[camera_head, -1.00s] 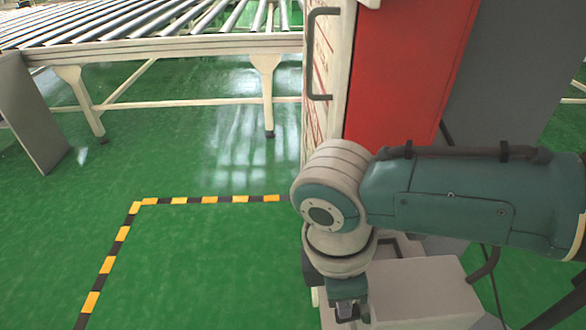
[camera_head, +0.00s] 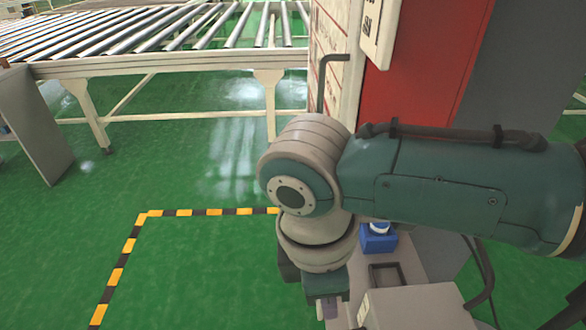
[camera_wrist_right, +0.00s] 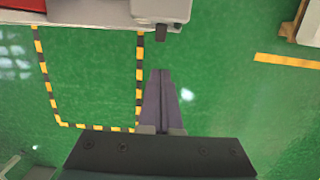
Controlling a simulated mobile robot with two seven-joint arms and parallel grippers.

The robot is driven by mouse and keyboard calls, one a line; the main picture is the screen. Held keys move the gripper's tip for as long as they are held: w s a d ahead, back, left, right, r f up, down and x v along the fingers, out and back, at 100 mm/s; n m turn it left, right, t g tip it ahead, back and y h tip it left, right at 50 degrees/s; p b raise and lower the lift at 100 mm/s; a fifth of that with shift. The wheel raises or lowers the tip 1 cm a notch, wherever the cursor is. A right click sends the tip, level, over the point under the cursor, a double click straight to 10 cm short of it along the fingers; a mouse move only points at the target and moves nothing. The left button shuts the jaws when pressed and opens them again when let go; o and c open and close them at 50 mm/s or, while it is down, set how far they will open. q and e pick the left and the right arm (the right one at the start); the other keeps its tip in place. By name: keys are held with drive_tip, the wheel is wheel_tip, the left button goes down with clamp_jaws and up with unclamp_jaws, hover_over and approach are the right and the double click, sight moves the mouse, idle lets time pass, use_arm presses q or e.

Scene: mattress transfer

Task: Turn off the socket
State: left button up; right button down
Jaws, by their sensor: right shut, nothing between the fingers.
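A small blue box (camera_head: 378,240) with a white round top stands on a grey surface just right of my right wrist in the head view. It may be the socket, but I cannot make out a switch on it. My right gripper (camera_head: 328,306) points down to the left of the box, apart from it, and is partly cut by the lower frame edge. In the right wrist view its two dark fingers (camera_wrist_right: 160,76) are together and empty, over green floor. My left gripper is not in view.
A red and white cabinet (camera_head: 425,75) with a dark handle stands behind my right arm. A grey box (camera_head: 415,306) and a black frame sit near the wrist. A roller conveyor (camera_head: 150,65) runs at the back left. The green floor inside the yellow-black tape (camera_head: 200,212) is clear.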

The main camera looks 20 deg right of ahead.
drive_tip(key=shift+w+a+r, duration=0.15)
drive_tip(key=shift+a+r, duration=0.35)
drive_tip(key=shift+r, duration=0.4)
drive_tip(key=shift+w+a+r, duration=0.1)
drive_tip(key=shift+a+r, duration=0.35)
drive_tip(key=shift+r, duration=0.4)
